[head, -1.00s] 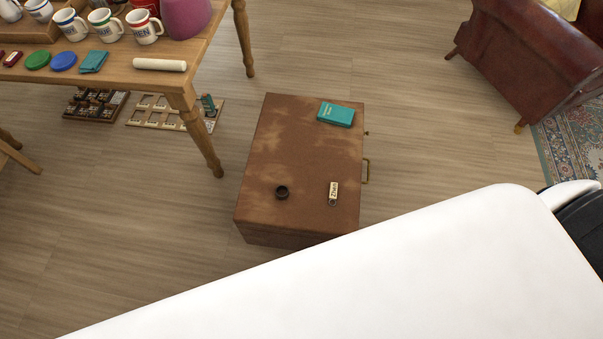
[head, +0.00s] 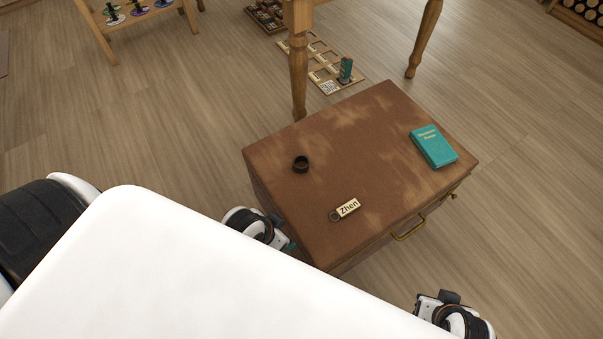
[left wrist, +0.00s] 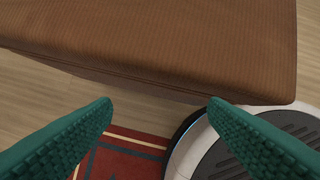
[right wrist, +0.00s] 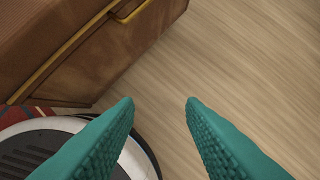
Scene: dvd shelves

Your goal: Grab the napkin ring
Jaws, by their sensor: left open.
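A small dark napkin ring (head: 300,164) stands on top of a brown wooden chest (head: 350,160), near its left side in the head view. My left gripper is partly hidden by my white body in the head view, low beside the chest's near left side. In the left wrist view, its green fingers (left wrist: 161,102) are apart and empty, with the chest's brown side ahead. My right gripper is low by the chest's front right in the head view. In the right wrist view, its fingers (right wrist: 160,102) are apart and empty over the floor. The ring is in neither wrist view.
A tag reading "Zhen" (head: 347,208) and a teal book (head: 433,146) lie on the chest. A brass handle (head: 409,228) sticks out from its front. A table leg (head: 298,75) stands behind it, near a wooden tray (head: 325,75) on the floor. Open floor lies to the right.

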